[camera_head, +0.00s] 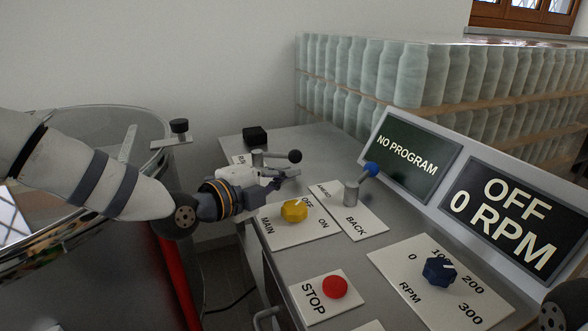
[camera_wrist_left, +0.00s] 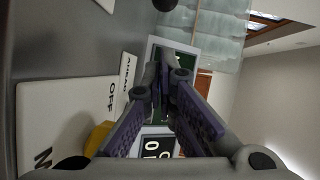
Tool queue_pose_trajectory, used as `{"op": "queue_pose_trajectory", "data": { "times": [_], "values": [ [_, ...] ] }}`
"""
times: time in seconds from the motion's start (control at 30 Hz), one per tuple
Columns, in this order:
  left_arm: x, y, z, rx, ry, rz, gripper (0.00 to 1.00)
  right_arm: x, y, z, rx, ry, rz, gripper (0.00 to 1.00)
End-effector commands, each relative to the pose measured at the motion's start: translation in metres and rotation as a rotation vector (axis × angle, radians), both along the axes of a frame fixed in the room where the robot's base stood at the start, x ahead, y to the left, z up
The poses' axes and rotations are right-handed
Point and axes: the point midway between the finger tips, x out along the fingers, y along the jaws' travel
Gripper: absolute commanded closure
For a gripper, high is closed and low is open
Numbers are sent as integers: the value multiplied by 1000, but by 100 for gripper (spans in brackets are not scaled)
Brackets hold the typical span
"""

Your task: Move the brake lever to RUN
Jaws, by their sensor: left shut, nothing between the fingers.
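The brake lever (camera_head: 276,156) is at the far end of the panel, a grey lever with a black ball at its right end, lying nearly level. The letters "RU" show on its plate (camera_head: 239,159); my arm hides the rest. My left gripper (camera_head: 290,173) is shut and empty, just in front of and below the lever in the picture; I cannot tell whether they touch. In the left wrist view its fingers (camera_wrist_left: 166,72) come together, and a black ball (camera_wrist_left: 164,4), probably the lever's, shows at the top edge. My right gripper is not in view.
A yellow MAIN knob (camera_head: 294,210) is close below my left gripper, and a blue-tipped AHEAD/BACK lever (camera_head: 370,170) stands to its right. A red STOP button (camera_head: 335,286), a blue RPM knob (camera_head: 439,269) and screens (camera_head: 410,157) are nearer. A tank (camera_head: 110,118) stands left.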

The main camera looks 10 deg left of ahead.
Motion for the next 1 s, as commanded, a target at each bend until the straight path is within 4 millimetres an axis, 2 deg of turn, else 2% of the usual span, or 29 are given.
{"op": "queue_pose_trajectory", "data": {
  "times": [0.03, 0.13, 0.3, 0.4, 1.0],
  "values": [
    [10, -6, -7, 0, 4, -1, 100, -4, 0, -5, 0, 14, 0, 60],
    [28, -16, -10, -1, 5, 0, 100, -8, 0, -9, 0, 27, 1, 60],
    [53, -8, -15, -3, 5, 1, 100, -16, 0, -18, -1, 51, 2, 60],
    [61, -6, -14, -1, 3, 1, 100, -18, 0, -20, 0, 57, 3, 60],
    [66, -8, -8, 1, -3, 30, 100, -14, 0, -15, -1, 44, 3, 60]
  ]
}}
